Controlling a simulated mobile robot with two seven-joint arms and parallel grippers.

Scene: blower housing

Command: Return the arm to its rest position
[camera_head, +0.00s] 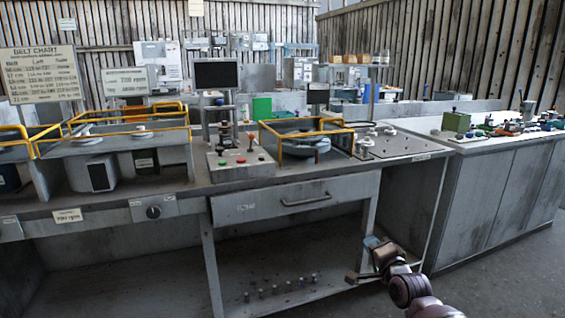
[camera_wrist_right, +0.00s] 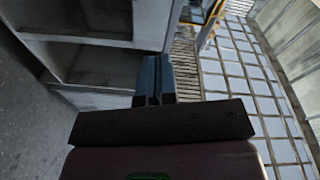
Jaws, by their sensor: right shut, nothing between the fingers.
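My right gripper (camera_head: 362,260) is low in the head view, in front of the open lower part of the grey workbench (camera_head: 170,195) and below its top. In the right wrist view its two blue-grey fingers (camera_wrist_right: 154,82) are together with nothing between them. The gripper is apart from every object on the bench. My right arm comes in from the bottom right of the head view. My left gripper is not in the head view.
The workbench has a drawer (camera_head: 295,205) and an open lower shelf. Yellow-railed fixtures and a control box (camera_head: 240,162) with buttons stand on top. A side counter (camera_head: 490,150) with small parts is at right. The grey floor (camera_head: 500,285) at lower right is clear.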

